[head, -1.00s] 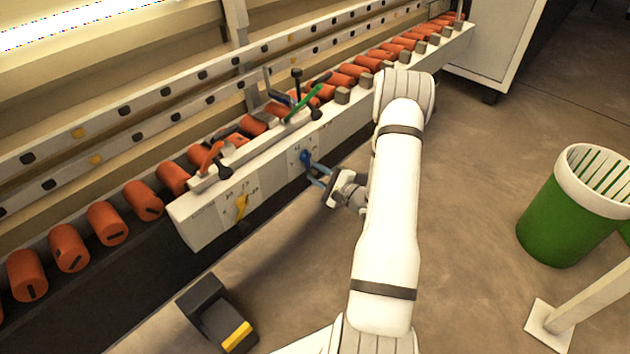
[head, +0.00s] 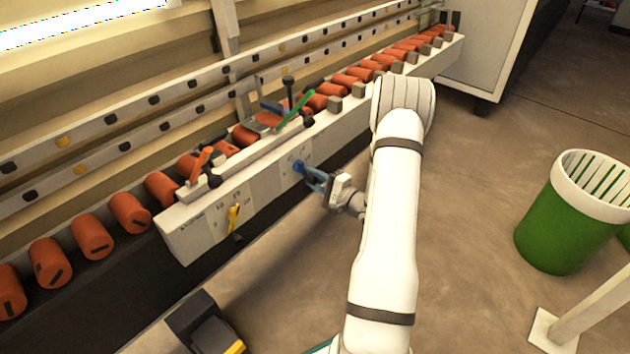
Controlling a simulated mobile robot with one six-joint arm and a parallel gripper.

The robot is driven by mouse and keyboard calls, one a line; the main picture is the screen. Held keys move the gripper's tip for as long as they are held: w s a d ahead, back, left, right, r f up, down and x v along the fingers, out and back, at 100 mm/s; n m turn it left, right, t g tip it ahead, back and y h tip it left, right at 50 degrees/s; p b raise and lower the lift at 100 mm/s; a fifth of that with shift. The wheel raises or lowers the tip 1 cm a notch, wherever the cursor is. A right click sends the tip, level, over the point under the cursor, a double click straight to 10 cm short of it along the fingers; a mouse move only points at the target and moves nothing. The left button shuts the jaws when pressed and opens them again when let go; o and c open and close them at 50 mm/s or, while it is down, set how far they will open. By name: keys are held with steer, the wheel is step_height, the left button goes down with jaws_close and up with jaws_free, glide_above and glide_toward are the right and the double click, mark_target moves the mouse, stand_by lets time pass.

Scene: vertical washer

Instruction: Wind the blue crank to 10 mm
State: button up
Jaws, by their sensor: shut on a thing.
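The blue crank (head: 299,167) sits on the front of the white machine panel (head: 262,188), with pale markings behind it. Its arm reaches out to the right, toward my gripper (head: 325,182). My gripper is shut on the blue crank, at its outer end. The fingers are small in the picture and partly merge with the crank's blue. The scale's figures are too small to read. A yellow crank or pointer (head: 233,219) is on the same panel, left of the blue crank.
Orange rollers (head: 92,236) line the conveyor. Green (head: 295,111) and orange (head: 201,163) levers with black knobs stand on top of the panel. A black pedal box (head: 205,325) is on the floor at lower left. A green bin (head: 565,225) stands at right. Floor between is clear.

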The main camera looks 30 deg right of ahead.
steer(key=shift+a, duration=0.2)
steer(key=o, duration=0.9)
steer(key=shift+s+r, duration=0.1)
steer(key=shift+d, duration=0.1)
steer(key=shift+p+v, duration=1)
steer(key=shift+v, duration=2.9)
